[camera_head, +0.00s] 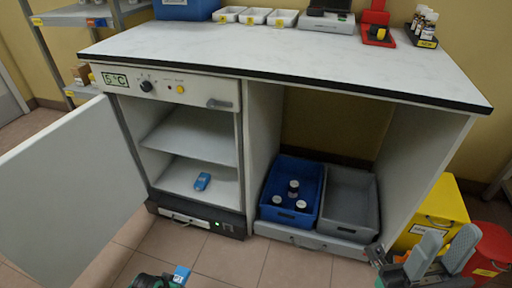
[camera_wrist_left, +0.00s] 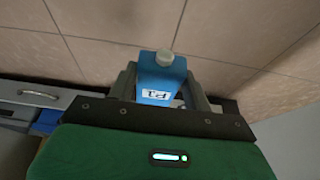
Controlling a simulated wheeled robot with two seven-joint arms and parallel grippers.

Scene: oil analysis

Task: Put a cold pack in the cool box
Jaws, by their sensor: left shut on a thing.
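A blue cold pack with a white cap and a label (camera_wrist_left: 160,78) is held upright between the fingers of my left gripper (camera_wrist_left: 162,92). In the head view, this pack (camera_head: 181,274) shows at the bottom edge, low in front of the cabinet. My right gripper (camera_head: 442,254) is open and empty at the lower right.
The fridge door (camera_head: 68,188) stands wide open to the left. A blue crate with several bottles (camera_head: 275,186) and a grey crate (camera_head: 352,183) sit under the counter (camera_head: 270,45). Yellow (camera_head: 437,205) and red (camera_head: 492,245) bins stand right. The counter's middle is clear.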

